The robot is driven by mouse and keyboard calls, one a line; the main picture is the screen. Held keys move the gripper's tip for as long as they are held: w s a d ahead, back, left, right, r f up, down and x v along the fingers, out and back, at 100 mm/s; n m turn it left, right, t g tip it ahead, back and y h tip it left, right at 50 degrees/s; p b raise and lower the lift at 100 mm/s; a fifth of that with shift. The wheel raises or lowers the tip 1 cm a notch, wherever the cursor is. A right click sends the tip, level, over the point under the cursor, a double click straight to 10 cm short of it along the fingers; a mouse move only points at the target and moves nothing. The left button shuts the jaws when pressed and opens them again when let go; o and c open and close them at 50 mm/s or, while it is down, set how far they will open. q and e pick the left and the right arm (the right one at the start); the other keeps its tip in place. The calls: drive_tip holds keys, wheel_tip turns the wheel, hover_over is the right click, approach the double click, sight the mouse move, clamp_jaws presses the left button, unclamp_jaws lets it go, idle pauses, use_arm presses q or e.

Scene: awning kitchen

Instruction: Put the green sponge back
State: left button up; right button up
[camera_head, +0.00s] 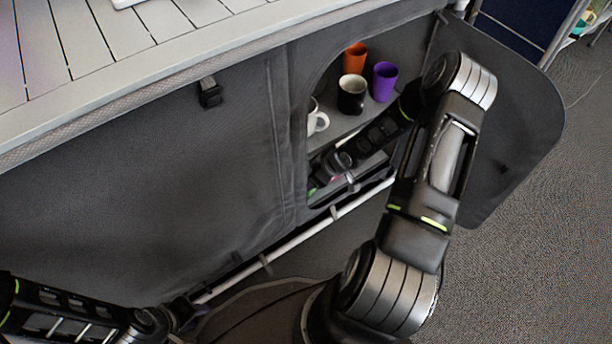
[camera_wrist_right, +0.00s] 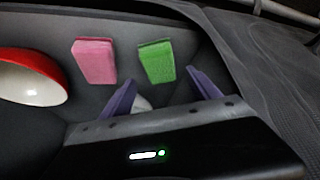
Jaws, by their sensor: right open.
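The green sponge (camera_wrist_right: 157,61) lies on a shelf inside the cabinet, in the right wrist view. My right gripper (camera_wrist_right: 162,88) is open, its two purple fingers apart. The sponge is just beyond the fingertips, roughly in line with the gap, and not held. In the head view, my right arm reaches into the open cabinet's lower shelf, and its fingertips are hard to make out. A small green patch (camera_head: 312,191) shows there at the shelf's left edge. My left gripper (camera_head: 188,318) is at the bottom left, partly hidden, below the cabinet front.
A pink sponge (camera_wrist_right: 95,61) lies left of the green one, and a red-and-white bowl (camera_wrist_right: 32,78) is farther left. The cabinet flap (camera_head: 515,120) hangs open right.

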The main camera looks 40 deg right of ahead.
drive_tip(key=p+v, duration=0.1)
drive_tip(key=v, duration=0.2)
drive_tip(key=shift+r, duration=0.15)
drive_tip(key=shift+s, duration=0.15)
idle(0.4)
